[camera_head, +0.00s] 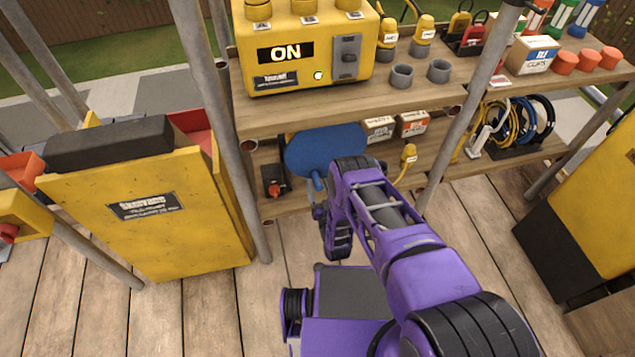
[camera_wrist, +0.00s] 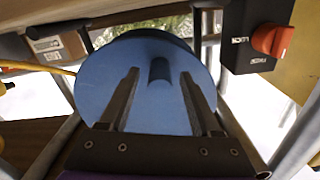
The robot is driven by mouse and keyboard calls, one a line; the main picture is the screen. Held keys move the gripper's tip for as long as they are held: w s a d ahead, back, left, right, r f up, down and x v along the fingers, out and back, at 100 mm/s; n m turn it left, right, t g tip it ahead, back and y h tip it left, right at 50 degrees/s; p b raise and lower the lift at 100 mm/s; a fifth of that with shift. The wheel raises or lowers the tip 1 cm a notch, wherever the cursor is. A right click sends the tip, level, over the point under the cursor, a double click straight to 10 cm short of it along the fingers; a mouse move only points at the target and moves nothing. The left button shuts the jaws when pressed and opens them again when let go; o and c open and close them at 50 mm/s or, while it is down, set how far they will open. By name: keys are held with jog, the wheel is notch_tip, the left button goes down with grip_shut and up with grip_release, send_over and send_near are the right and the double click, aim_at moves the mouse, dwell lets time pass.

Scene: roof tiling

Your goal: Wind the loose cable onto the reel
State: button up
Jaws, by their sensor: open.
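The blue reel (camera_head: 322,146) sits on the lower shelf, under the yellow ON box. In the wrist view its round blue face (camera_wrist: 105,80) fills the middle, with a short blue handle peg (camera_wrist: 160,70) sticking out. My gripper (camera_wrist: 160,77) is open, one finger on each side of the peg, with gaps visible on both sides. I cannot tell how deep the peg sits between the fingers. A yellow cable (camera_wrist: 38,67) runs in from the left towards the reel's edge. A yellow plug (camera_head: 408,156) with cable hangs right of the reel. My wrist hides part of this area.
A black lock box with a red knob (camera_wrist: 272,40) stands beside the reel, also seen in the head view (camera_head: 273,181). Small cartons (camera_head: 412,123) sit right of the reel. Scaffold poles (camera_head: 468,105) flank the shelves. A yellow bin (camera_head: 150,210) stands at left.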

grip_shut()
dwell(0.3)
dwell(1.1)
